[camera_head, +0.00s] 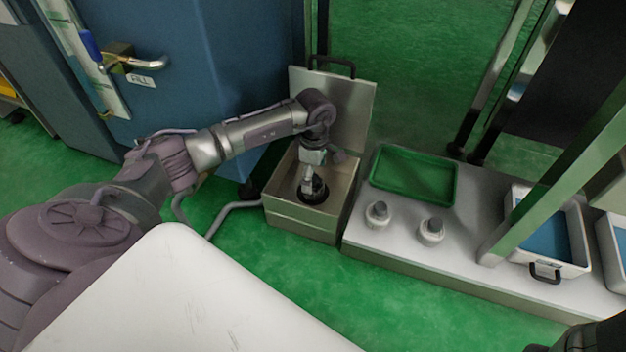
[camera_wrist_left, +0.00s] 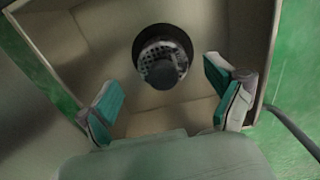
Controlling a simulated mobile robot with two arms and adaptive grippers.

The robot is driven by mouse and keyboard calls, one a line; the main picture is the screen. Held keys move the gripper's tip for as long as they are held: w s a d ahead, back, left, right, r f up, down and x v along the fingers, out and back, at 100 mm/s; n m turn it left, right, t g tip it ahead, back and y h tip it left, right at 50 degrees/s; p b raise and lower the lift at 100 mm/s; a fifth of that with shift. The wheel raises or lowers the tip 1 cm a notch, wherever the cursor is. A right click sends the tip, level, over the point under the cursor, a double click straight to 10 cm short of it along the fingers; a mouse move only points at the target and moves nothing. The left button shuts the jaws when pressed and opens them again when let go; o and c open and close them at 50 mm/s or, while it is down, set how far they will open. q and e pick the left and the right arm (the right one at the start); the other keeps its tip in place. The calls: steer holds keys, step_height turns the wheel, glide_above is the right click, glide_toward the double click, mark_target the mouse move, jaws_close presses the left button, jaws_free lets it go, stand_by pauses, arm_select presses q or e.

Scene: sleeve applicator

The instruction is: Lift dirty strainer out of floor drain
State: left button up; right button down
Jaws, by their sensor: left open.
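The dirty strainer (camera_wrist_left: 160,50) is a round, perforated grey piece with a dark knob on top, set in a dark round opening in the box floor. In the head view it is a dark round shape (camera_head: 316,194), partly covered by my gripper. The floor drain is a square metal box (camera_head: 300,217) with its lid (camera_head: 350,105) raised at the back. My left gripper (camera_head: 309,184) reaches down into the box over the strainer. In the wrist view its teal-padded fingers (camera_wrist_left: 167,101) are wide apart, with nothing between them. My right gripper is not recognisable in view.
A low grey platform (camera_head: 385,247) right of the drain bears a green tray (camera_head: 415,176), two round metal pieces (camera_head: 377,213) (camera_head: 431,230) and a white bin (camera_head: 548,262). A blue cabinet (camera_head: 220,70) stands behind my left arm. Green floor lies open in front.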

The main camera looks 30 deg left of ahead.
arm_select(q)
steer(key=f+b, duration=0.1)
steer(key=f, duration=0.1)
steer(key=f+b, duration=0.2)
steer(key=shift+s+f, duration=0.2)
steer(key=shift+f, duration=0.05)
steer(key=shift+r, duration=0.1)
steer(key=c, duration=1.3)
steer(key=shift+a+r, duration=0.1)
